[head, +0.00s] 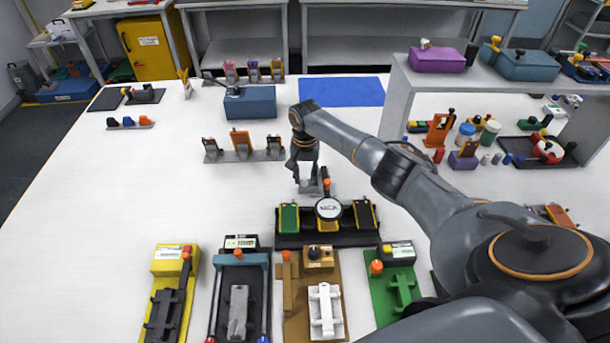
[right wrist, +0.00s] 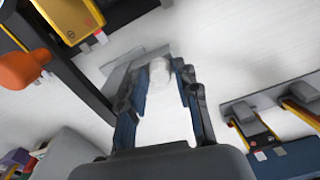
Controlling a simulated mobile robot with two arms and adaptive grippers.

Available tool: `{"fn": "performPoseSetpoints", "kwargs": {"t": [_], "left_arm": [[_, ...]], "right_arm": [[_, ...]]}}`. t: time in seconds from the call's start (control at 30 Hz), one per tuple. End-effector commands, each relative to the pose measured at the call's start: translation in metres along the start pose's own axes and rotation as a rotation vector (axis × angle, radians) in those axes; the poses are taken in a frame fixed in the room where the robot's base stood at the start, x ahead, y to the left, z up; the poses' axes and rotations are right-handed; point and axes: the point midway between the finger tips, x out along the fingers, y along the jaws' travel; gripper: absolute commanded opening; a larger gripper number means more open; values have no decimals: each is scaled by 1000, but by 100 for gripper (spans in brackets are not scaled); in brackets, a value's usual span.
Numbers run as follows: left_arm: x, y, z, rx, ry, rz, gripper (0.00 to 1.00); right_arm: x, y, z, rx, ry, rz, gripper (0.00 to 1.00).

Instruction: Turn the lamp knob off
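A round, white-topped head with a dark rim (head: 329,208), possibly the lamp, stands at the middle of a dark tray (head: 290,240). An orange-topped post (head: 327,184) is just behind it, beside a small grey base (head: 312,188). My right gripper (head: 305,181) points down over that grey base. In the right wrist view its fingers (right wrist: 160,85) are apart, with a pale rounded piece (right wrist: 158,72) on a grey plate showing between them; contact cannot be told. An orange cap (right wrist: 22,70) shows at left there. I cannot tell which part is the lamp knob. My left gripper is out of view.
Green and yellow-orange pieces (head: 289,217) stand on the dark tray. Several fixtures, including a yellow one (head: 168,260), line the front. A grey rack with orange clips (head: 242,144) and a blue box (head: 250,101) lie behind. A raised shelf (head: 398,92) stands right.

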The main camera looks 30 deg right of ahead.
Motion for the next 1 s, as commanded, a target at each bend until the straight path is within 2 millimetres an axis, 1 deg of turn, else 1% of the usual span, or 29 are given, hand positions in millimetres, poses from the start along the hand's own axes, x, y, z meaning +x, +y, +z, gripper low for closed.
{"fn": "performPoseSetpoints", "kwargs": {"t": [0.03, 0.1, 0.13, 0.37, 0.57, 0.77, 1.0], "left_arm": [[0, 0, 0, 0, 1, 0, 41], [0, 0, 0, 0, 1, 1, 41], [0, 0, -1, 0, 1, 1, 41], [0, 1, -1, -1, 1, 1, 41], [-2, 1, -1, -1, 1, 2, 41], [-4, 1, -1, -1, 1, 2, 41], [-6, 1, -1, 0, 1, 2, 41]], "right_arm": [[0, 0, 0, 0, 0, 0, 17], [0, 0, 0, 0, 0, 0, 3], [0, 0, 0, 0, 0, 0, 0], [0, 0, 0, -11, -1, 0, 0], [-1, -1, 0, -77, -2, -2, 0], [-1, -1, 0, -217, -2, -2, 0], [-1, -1, 0, -440, -1, -1, 0]]}}
